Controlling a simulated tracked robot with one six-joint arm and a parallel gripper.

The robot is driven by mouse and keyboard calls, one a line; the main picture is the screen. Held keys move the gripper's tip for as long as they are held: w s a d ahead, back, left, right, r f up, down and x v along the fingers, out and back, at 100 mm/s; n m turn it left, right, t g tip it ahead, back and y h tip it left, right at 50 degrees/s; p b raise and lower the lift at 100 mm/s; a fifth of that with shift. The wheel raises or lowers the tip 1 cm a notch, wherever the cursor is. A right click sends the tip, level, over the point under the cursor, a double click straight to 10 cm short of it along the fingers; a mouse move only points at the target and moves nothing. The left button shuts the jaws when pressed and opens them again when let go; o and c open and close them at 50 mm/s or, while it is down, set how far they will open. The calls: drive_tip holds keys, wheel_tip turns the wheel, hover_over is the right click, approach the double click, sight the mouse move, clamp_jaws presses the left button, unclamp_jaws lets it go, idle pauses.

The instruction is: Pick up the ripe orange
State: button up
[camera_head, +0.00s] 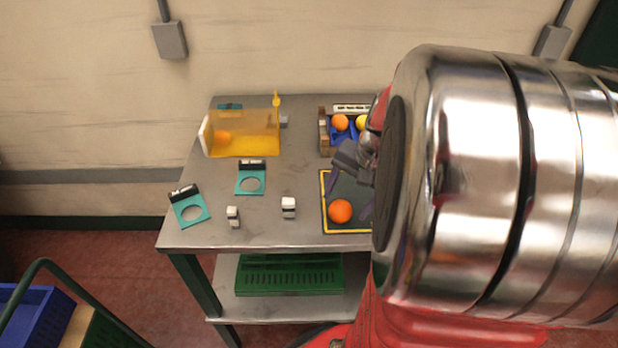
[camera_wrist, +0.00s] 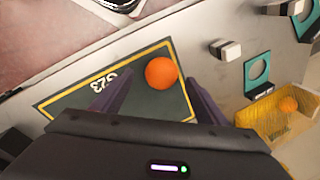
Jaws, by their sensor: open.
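A bright orange fruit (camera_head: 340,211) sits on the dark mat with a yellow border (camera_head: 350,228) at the front of the steel table. In the wrist view the orange (camera_wrist: 161,73) lies on the mat (camera_wrist: 72,99), near its yellow edge. My gripper (camera_wrist: 158,78) is open, its two fingers on either side of the orange in that view, closer to the camera. Contact cannot be told. In the head view my gripper (camera_head: 350,193) hangs over the mat behind the orange, and my arm hides the mat's right part.
Another orange (camera_head: 340,122) and a yellow fruit (camera_head: 362,121) lie in a blue container at the back. A transparent yellow box (camera_head: 257,145) at back left holds an orange item. Teal ring holders (camera_head: 250,191) and small white-topped blocks (camera_head: 289,203) stand left of the mat.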

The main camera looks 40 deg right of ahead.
sight(344, 205)
drive_tip(key=x, duration=0.3)
drive_tip(key=shift+w+f, duration=0.1)
drive_tip(key=shift+f, duration=0.05)
drive_tip(key=shift+c, duration=0.2)
drive_tip(key=c, duration=1.2)
drive_tip(key=shift+o, duration=0.2)
drive_tip(key=v, duration=0.3)
drive_tip(key=w+v, duration=0.1)
drive_tip(key=v, duration=0.2)
drive_tip(key=w+a+v, duration=0.1)
drive_tip(key=v, duration=0.3)
drive_tip(key=shift+r, duration=0.25)
drive_tip(key=shift+w+f, duration=0.1)
